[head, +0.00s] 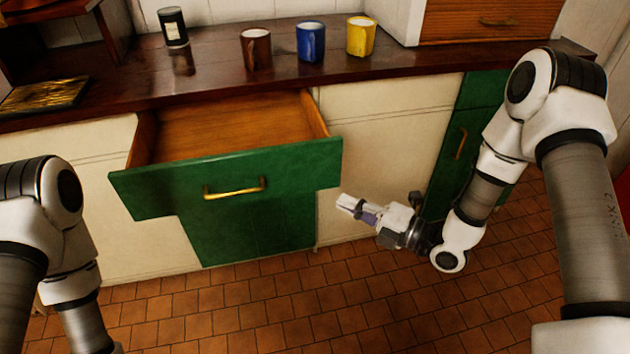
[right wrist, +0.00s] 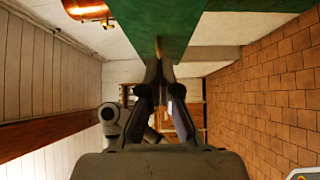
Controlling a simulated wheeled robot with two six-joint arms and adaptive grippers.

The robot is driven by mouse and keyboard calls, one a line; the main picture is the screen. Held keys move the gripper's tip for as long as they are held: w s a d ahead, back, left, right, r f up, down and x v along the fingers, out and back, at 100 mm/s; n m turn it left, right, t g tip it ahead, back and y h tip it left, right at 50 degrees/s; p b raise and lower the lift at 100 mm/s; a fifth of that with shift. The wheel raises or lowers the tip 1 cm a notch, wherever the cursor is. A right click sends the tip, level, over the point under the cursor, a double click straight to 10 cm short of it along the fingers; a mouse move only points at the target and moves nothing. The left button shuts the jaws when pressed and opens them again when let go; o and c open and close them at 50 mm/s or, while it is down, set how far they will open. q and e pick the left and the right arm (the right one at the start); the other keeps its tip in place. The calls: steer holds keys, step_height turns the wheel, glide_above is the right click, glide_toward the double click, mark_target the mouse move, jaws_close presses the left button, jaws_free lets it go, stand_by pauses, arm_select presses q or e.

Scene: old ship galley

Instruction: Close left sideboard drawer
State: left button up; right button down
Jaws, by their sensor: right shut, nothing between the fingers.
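The left sideboard drawer (head: 228,180) has a green front with a brass handle (head: 235,189) and stands pulled out, its wooden inside (head: 225,125) empty where visible. My right gripper (head: 343,203) is shut and empty, just right of the drawer front's lower right corner. In the right wrist view the fingers of my right gripper (right wrist: 160,65) point at the edge of a green panel (right wrist: 170,25); I cannot tell whether they touch it. My left arm shows at the lower left of the head view, but its gripper is out of view.
The dark wooden counter (head: 215,72) above holds a black candle jar (head: 172,27), a brown mug (head: 256,49), a blue mug (head: 310,42) and a yellow mug (head: 361,36). A green door with a brass handle (head: 461,143) is at right. The tiled floor (head: 300,305) in front is clear.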

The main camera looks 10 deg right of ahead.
mark_target(302, 173)
arm_select(q)
steer(key=shift+f, duration=0.1)
arm_select(e)
steer(key=shift+w+a, duration=0.85)
steer(key=shift+w, duration=0.65)
steer(key=shift+w+a, duration=0.8)
steer(key=shift+w, duration=0.65)
steer(key=shift+w+a, duration=0.85)
steer(key=shift+w, duration=0.65)
